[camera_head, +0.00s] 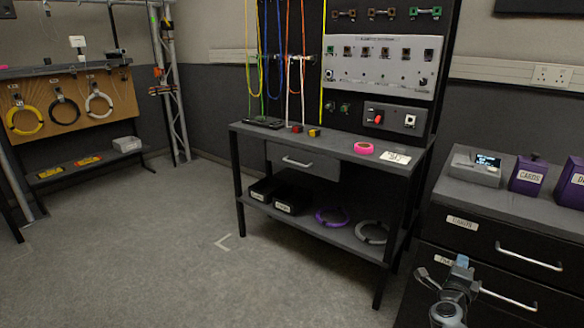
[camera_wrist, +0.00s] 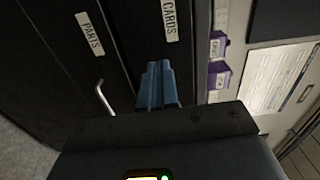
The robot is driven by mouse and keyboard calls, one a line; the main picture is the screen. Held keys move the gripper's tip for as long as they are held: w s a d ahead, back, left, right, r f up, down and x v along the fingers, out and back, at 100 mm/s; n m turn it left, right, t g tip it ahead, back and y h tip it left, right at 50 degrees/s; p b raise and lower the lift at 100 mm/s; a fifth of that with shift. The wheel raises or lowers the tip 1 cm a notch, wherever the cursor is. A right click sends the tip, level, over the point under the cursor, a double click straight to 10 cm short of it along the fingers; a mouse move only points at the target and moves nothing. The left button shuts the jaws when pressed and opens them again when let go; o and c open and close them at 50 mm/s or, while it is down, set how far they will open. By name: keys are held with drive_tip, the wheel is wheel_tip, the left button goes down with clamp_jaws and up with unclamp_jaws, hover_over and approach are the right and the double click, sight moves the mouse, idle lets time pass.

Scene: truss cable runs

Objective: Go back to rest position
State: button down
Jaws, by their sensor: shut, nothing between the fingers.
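My gripper (camera_head: 461,262) shows at the lower right of the head view, in front of the dark drawer cabinet (camera_head: 485,235). Its blue fingers are together with nothing between them. In the wrist view the shut blue fingers (camera_wrist: 157,84) point toward the cabinet front, near the drawer labelled CARDS (camera_wrist: 170,20) and the one labelled PARTS (camera_wrist: 90,33). The gripper looks apart from the drawer handles. Both drawers look shut.
The cabinet top holds a grey device (camera_head: 475,170) and purple boxes (camera_head: 527,176). A workbench (camera_head: 325,150) with hanging cables and a pink tape roll (camera_head: 363,148) stands at centre. The floor (camera_head: 130,235) to the left is open. A truss (camera_head: 170,80) stands at the back.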

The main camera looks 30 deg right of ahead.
drive_tip(key=s+a+r+n+t+y+p, duration=0.1)
drive_tip(key=s+a+n+t+y, duration=0.25)
drive_tip(key=a+n, duration=0.5)
drive_tip(key=s+a+r+n+t+y+p, duration=0.15)
drive_tip(key=s+a+n, duration=0.35)
drive_tip(key=a, duration=0.6)
drive_tip(key=s+a+r+n+t+y, duration=0.2)
drive_tip(key=s+a+n+t+y, duration=0.3)
drive_tip(key=a, duration=0.5)
drive_tip(key=s+a+r+n+g+y+p, duration=0.1)
drive_tip(key=s+a+r+n+y, duration=0.2)
drive_tip(key=s+a+r+n, duration=0.3)
drive_tip(key=s+a+r+n+g+y+p, duration=0.1)
drive_tip(key=s+a+r+n+y, duration=0.2)
drive_tip(key=s+a+r+n, duration=0.4)
drive_tip(key=s+a+r, duration=0.1)
drive_tip(key=a+r, duration=0.1)
drive_tip(key=a, duration=0.3)
drive_tip(key=shift+a+y+p, duration=0.2)
drive_tip(key=shift+y+p, duration=0.1)
drive_tip(key=shift+r, duration=0.1)
